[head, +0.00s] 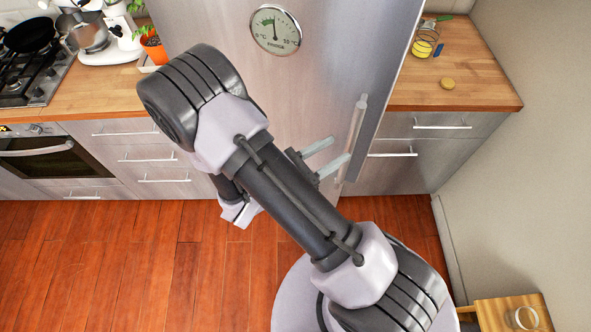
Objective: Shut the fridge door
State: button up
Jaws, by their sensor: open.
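The fridge door (340,60) is a tall brushed-steel front in the head view, with a round dial thermometer (276,30) on it. Its upright bar handle (356,125) is near the right edge. A darker strip runs along that edge; I cannot tell how far the door stands open. My gripper (341,148) is open and empty in front of the door, its two pale fingers pointing right at the lower part of the handle. The lower fingertip overlaps the handle in the picture; I cannot tell whether they touch. My arm hides the door's lower left part.
A wooden counter (480,90) with a jar (424,45) and a small round yellowish item (447,83) is on the right. On the left are drawers (130,150), an oven (40,160) and a stand mixer (108,40). A small wooden table (500,312) stands bottom right. The left floor is clear.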

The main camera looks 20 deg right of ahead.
jog(key=v, duration=1.1)
jog(key=shift+a+p, duration=0.2)
jog(key=shift+p, duration=0.15)
jog(key=shift+s+d, duration=0.1)
